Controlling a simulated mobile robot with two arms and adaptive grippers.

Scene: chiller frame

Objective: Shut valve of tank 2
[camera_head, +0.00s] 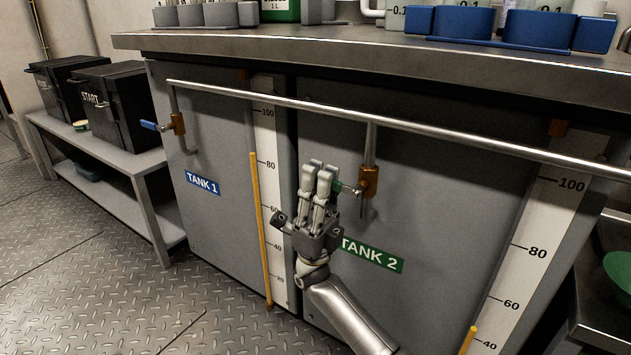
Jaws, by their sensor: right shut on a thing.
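The tank 2 valve has a brass body (369,182) on a vertical pipe that drops from the long rail. Its green handle (345,188) points left from the body, and its outer end is hidden behind my fingers. My right gripper (318,180) is in front of tank 2, with its fingers pointing up, shut on the green handle. The green TANK 2 label (372,254) is just below right of the gripper, and the hand covers part of its left end. My left gripper is not in view.
Tank 1 (215,150) is on the left, with a blue valve handle (149,126) pointing left. A metal rail (290,102) crosses in front of both tanks under the worktop (350,50). Yellow level bars (260,230) stand beside the scales. A side bench (105,150) carries black boxes.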

